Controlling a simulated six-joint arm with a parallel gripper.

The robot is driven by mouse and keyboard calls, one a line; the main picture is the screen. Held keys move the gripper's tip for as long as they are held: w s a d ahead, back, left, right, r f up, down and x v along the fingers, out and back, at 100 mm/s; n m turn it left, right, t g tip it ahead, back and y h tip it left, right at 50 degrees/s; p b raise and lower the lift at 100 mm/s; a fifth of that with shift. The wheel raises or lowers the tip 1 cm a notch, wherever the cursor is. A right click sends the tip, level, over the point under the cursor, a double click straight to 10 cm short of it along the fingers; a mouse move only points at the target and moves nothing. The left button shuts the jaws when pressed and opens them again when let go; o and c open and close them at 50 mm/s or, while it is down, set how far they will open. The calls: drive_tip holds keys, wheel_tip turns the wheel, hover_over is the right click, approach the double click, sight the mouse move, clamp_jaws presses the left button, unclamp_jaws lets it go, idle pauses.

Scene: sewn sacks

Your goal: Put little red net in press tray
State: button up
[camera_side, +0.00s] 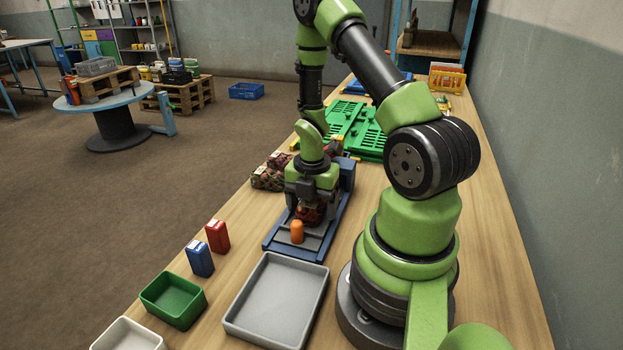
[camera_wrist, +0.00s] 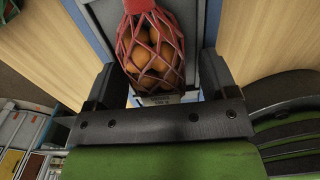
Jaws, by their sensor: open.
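The little red net (camera_wrist: 150,50) holds several orange fruits and shows in the wrist view between my open fingers. In the side view the net (camera_side: 309,214) is a dark red shape just under my gripper (camera_side: 308,203), partly hidden by it. The press tray (camera_side: 274,244) is a blue frame with a grey bed; the net is over this bed and seems to rest on it. My gripper (camera_wrist: 157,82) is open around the net, pointing down, with a finger on each side. Whether the fingers touch the net is not clear.
A grey tray (camera_side: 277,303), green bin (camera_side: 173,299), blue box (camera_side: 200,258) and red box (camera_side: 217,236) stand nearer. Green crates (camera_side: 350,125) lie behind.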

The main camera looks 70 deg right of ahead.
drive_tip(key=w+a+r+m+t, duration=0.1)
drive_tip(key=a+r+m, duration=0.15)
drive_tip(key=r, duration=0.65)
drive_tip(key=w+a+r+m+t, duration=0.1)
drive_tip(key=a+r+m, duration=0.15)
drive_tip(key=r, duration=0.65)
drive_tip(key=s+a+r+m+t+y, duration=0.1)
drive_tip(key=s+a+r+m+t, duration=0.1)
drive_tip(key=a+r+m, duration=0.3)
drive_tip(key=s+a+r+m+t+y, duration=0.1)
drive_tip(key=s+a+r+m+t, duration=0.2)
drive_tip(key=a+m, duration=0.5)
wheel_tip(320, 180, up, 3)
drive_tip(key=s+m, duration=0.1)
drive_tip(key=m, duration=0.3)
drive_tip(key=shift+s+a, duration=0.15)
drive_tip(key=shift+a, duration=0.05)
drive_tip(key=shift+f, duration=0.1)
